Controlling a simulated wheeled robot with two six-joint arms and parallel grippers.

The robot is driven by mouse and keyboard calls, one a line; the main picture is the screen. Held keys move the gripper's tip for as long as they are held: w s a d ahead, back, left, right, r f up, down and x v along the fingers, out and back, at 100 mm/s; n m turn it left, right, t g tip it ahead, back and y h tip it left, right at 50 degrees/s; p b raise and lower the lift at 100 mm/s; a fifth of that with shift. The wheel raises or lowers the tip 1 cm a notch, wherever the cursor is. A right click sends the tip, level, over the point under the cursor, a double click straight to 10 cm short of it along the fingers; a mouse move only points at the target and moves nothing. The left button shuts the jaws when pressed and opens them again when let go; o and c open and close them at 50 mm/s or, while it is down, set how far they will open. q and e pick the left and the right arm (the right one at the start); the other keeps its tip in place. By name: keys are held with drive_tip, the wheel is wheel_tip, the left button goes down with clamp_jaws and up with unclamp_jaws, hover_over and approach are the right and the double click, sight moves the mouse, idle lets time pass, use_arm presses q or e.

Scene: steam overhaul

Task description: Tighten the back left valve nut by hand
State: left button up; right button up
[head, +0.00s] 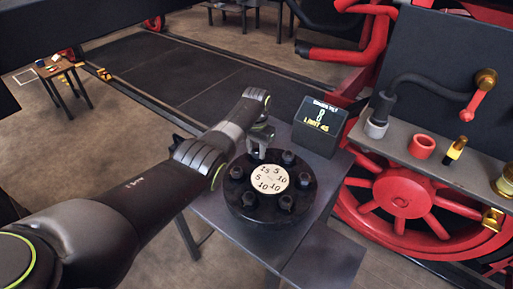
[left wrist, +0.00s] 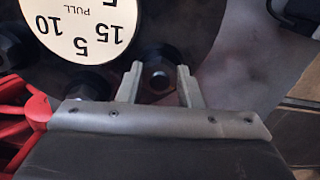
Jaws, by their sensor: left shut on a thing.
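A round black flange (head: 255,215) lies on a small grey table, with several dark nuts set in a ring around a white numbered dial (head: 269,179). My left gripper (head: 259,143) reaches down over the nut at the back left of the ring and mostly hides it in the head view. In the left wrist view the dark hex nut (left wrist: 159,76) sits between the two pale fingers of my left gripper (left wrist: 160,73), which is shut on it. The nut looks seated on the flange. My right gripper is in neither view.
A dark display box (head: 320,125) stands on the table (head: 317,245) behind the flange.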

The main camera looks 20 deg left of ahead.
use_arm(q)
drive_tip(key=shift+r+m, duration=0.1)
drive_tip(key=shift+m, duration=0.5)
drive_tip(key=o, duration=1)
drive_tip(key=shift+r, duration=0.3)
drive_tip(key=shift+r+b, duration=0.3)
drive_tip(key=shift+r, duration=8.1)
drive_tip(key=shift+f, duration=0.1)
